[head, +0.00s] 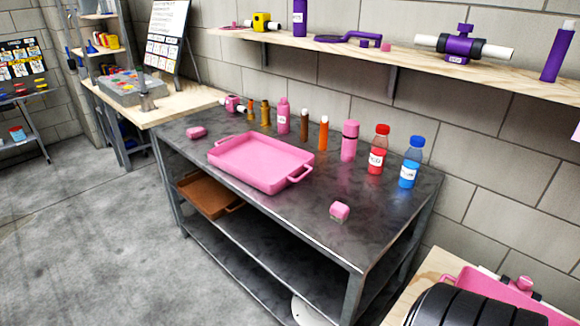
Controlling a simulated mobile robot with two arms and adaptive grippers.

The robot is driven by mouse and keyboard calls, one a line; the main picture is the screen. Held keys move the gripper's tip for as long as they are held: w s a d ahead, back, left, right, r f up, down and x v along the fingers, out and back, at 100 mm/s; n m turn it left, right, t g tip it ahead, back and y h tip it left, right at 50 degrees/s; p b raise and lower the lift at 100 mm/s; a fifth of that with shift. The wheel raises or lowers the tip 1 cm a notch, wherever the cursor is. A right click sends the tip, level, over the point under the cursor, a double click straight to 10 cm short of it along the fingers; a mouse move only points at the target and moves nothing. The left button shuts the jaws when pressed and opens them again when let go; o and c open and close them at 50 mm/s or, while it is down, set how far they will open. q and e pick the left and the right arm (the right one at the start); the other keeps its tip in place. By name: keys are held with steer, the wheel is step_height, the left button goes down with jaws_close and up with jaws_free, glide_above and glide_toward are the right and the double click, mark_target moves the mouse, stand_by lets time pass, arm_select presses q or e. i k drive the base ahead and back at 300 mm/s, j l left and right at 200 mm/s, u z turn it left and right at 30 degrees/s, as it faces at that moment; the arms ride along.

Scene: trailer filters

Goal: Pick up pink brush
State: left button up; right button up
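No object is clearly recognisable as a pink brush. Small pink items lie on the dark metal table (290,220). One is a pink block (340,211) with a paler face, near the front right edge. Another is a low pink piece (196,132) at the back left. A pink piece with a white end (232,104) stands by the wall. I cannot tell which, if any, is the brush. Neither of my grippers can be made out.
A pink tray (254,180) sits mid-table. Behind it stand pink bottles (282,116) (349,141), a red bottle (377,150) and a blue bottle (411,163). A wall shelf (400,66) holds purple items. A black ribbed shape (480,308) fills the lower right. The left floor is clear.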

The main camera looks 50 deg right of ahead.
mark_target(339, 212)
steer(key=i+z, duration=0.25)
steer(key=i, duration=0.3)
steer(key=i+j+z, duration=0.25)
steer(key=i, duration=0.25)
